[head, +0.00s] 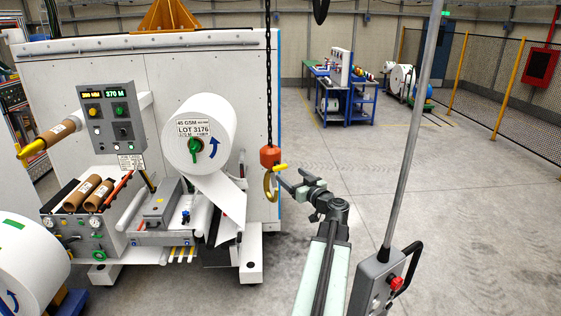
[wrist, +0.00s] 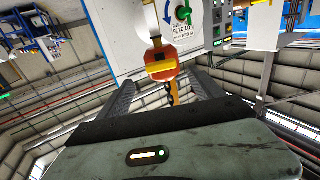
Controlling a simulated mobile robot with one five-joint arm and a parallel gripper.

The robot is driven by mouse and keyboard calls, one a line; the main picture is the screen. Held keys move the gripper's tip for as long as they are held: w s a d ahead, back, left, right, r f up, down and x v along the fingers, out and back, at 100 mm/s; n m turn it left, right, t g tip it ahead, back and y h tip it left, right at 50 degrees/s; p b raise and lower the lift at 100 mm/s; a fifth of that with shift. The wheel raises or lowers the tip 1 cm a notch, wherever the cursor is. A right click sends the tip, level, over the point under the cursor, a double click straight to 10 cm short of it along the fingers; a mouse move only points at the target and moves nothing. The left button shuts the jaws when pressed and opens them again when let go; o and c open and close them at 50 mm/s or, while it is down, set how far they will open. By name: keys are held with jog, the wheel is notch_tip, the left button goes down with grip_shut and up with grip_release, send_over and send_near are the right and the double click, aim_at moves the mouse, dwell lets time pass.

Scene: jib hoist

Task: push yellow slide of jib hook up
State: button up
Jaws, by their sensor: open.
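The jib hook hangs on a dark chain (head: 268,80) in the head view. It has an orange block (head: 270,155), a yellow slide (head: 280,167) sticking out to the right, and a yellow hook (head: 269,187) below. My gripper (head: 281,180) is just right of the hook, near the slide's height or slightly below. In the wrist view, which is upside down, the orange block (wrist: 165,80) and yellow slide (wrist: 160,67) show between and beyond my open fingers (wrist: 160,78). I cannot tell whether a finger touches the slide.
A white machine with a paper roll (head: 207,120) and a control panel (head: 112,120) stands behind and left of the hook. A grey pole with a pendant box (head: 376,283) stands right of my arm. The floor (head: 440,200) further right is clear.

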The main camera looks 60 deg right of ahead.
aim_at(282, 168)
jog(key=x, duration=0.8)
jog(key=shift+w+f, duration=0.1)
jog(key=shift+a, duration=0.1)
grip_shut()
notch_tip(282, 168, up, 4)
jog(key=p, duration=0.3)
jog(key=shift+f, duration=0.45)
grip_release()
jog(key=shift+r, duration=0.1)
